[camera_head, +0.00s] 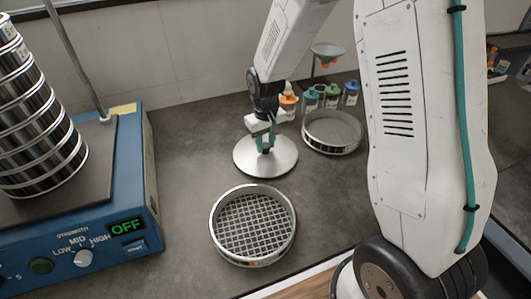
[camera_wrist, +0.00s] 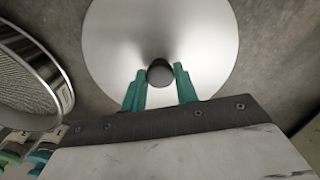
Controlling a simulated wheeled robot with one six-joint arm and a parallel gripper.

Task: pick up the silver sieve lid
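The silver sieve lid (camera_head: 281,165) is a flat round metal disc lying on the dark bench in the middle of the head view. It fills the upper middle of the wrist view (camera_wrist: 210,45) and has a dark round knob (camera_wrist: 160,73) at its centre. My gripper (camera_head: 266,149) points down over the lid's centre. In the wrist view its two green fingers (camera_wrist: 158,76) stand apart on either side of the knob, with a gap visible at both sides. In the head view the fingers mostly hide the knob.
A coarse mesh sieve (camera_head: 253,226) sits in front of the lid, and a finer sieve (camera_head: 332,132) behind right. Several small bottles (camera_head: 310,99) stand at the back. The blue shaker (camera_head: 90,250), reading OFF, carries a sieve stack (camera_head: 35,120) at left. Bench left of the lid is clear.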

